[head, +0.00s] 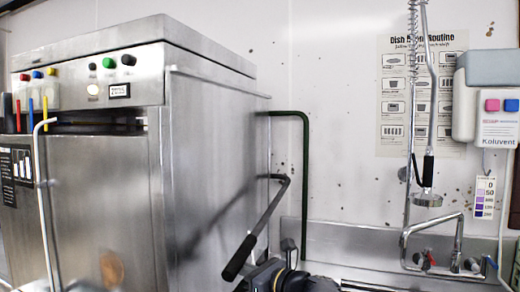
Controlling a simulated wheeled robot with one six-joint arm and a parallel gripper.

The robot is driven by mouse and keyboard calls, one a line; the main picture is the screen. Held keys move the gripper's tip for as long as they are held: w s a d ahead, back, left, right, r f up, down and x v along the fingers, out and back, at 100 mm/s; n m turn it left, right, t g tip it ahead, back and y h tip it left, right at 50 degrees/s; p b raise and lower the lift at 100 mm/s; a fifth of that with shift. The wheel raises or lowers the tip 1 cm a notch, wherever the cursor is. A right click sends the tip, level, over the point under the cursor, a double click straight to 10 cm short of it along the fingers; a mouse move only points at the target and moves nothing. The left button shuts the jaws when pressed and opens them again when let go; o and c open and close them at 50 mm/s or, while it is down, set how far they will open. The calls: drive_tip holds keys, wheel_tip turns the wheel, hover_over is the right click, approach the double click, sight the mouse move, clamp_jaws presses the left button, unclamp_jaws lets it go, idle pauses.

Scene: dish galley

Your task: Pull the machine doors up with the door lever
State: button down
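The steel dish machine (215,150) fills the left half of the head view. Its front door (95,200) is lowered, with a dark narrow gap along its top edge. The door lever (266,214) is a grey bar on the machine's right side. It slants down and toward me from a bracket near the wall, ending in a black grip (239,258). Part of my gripper (262,274) shows at the bottom edge, just below and right of the black grip. Its fingertips are not clear, and I cannot tell whether it touches the lever.
A dark green pipe (304,180) bends down the wall behind the lever. A spray hose (428,150) and a steel faucet (457,240) stand over the sink at right. A white dispenser (497,130) hangs at far right. A pale bent tube (42,200) stands before the machine's front.

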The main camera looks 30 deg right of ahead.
wheel_tip(320, 180, up, 16)
drive_tip(key=s+a+p, duration=0.1)
drive_tip(key=a+p, duration=0.1)
drive_tip(key=p, duration=1)
drive_tip(key=w+d+r+p, duration=0.2)
drive_tip(key=d+r+p, duration=0.15)
drive_tip(key=r, duration=0.55)
drive_tip(key=w+d+r+p, duration=0.2)
drive_tip(key=r+p, duration=0.2)
drive_tip(key=r, duration=0.5)
drive_tip(key=w+d+r+p, duration=0.2)
drive_tip(key=d+r+p, duration=0.1)
drive_tip(key=r, duration=0.5)
drive_tip(key=f+v, duration=0.2)
drive_tip(key=v, duration=0.8)
drive_tip(key=shift+s+a, duration=0.2)
drive_tip(key=shift+a, duration=0.05)
drive_tip(key=shift+f, duration=0.1)
drive_tip(key=x, duration=1)
drive_tip(key=shift+r, duration=0.5)
